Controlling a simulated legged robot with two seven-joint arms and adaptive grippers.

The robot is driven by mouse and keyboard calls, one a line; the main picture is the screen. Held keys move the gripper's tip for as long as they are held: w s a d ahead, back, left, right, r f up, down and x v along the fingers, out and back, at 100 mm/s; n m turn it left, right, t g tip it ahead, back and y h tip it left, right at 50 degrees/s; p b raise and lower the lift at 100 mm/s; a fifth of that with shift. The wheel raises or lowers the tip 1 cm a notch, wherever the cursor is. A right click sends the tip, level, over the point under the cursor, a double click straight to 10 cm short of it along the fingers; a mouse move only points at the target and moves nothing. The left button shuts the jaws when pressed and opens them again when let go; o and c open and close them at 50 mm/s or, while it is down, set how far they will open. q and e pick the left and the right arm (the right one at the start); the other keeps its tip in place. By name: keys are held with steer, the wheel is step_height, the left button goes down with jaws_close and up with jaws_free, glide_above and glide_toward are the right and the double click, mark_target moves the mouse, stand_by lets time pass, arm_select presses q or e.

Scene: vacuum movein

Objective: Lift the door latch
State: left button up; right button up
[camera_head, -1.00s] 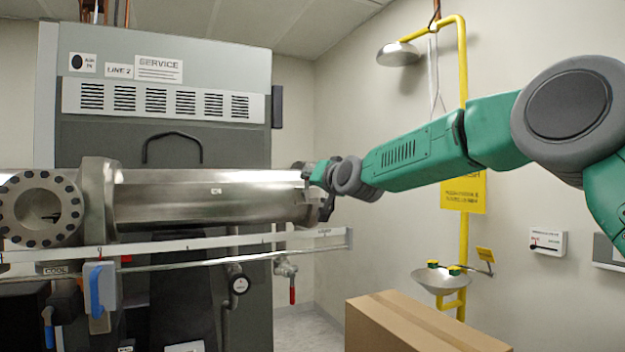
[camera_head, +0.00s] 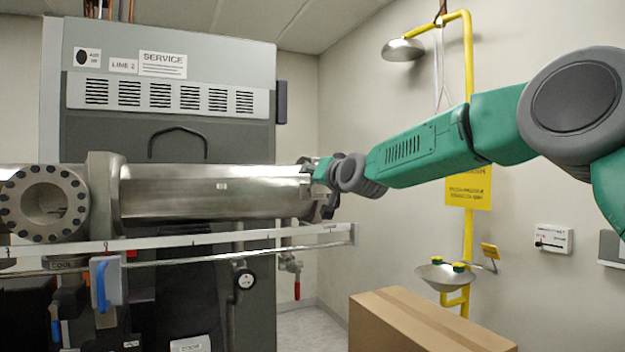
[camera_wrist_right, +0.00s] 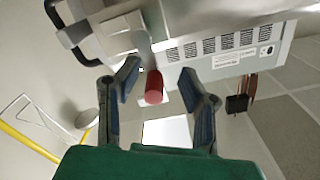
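My right gripper (camera_head: 322,202) is at the right end of the long metal chamber (camera_head: 200,190), small and partly hidden in the head view. In the right wrist view my right gripper (camera_wrist_right: 160,82) is open, its two fingers spread apart. A red rounded grip (camera_wrist_right: 154,88) on a pale lever shows between the fingers, closer to the left one, with a visible gap to the right one. It may be the door latch; I cannot tell for sure. Whether a finger touches it is unclear. My left gripper is not in view.
A grey cabinet (camera_head: 170,60) with vents and a black handle stands behind the chamber. A white rail (camera_head: 200,240) runs in front, with a blue-handled valve (camera_head: 103,285) at left. A cardboard box (camera_head: 420,325) stands front right. A yellow shower pipe (camera_head: 468,60) and eyewash bowl (camera_head: 440,278) are behind.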

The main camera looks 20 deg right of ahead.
steer(key=shift+s+d, duration=0.1)
steer(key=shift+d, duration=0.1)
steer(key=shift+s, duration=0.15)
steer(key=s, duration=1.1)
steer(key=shift+s+d, duration=0.3)
steer(key=shift+d, duration=0.1)
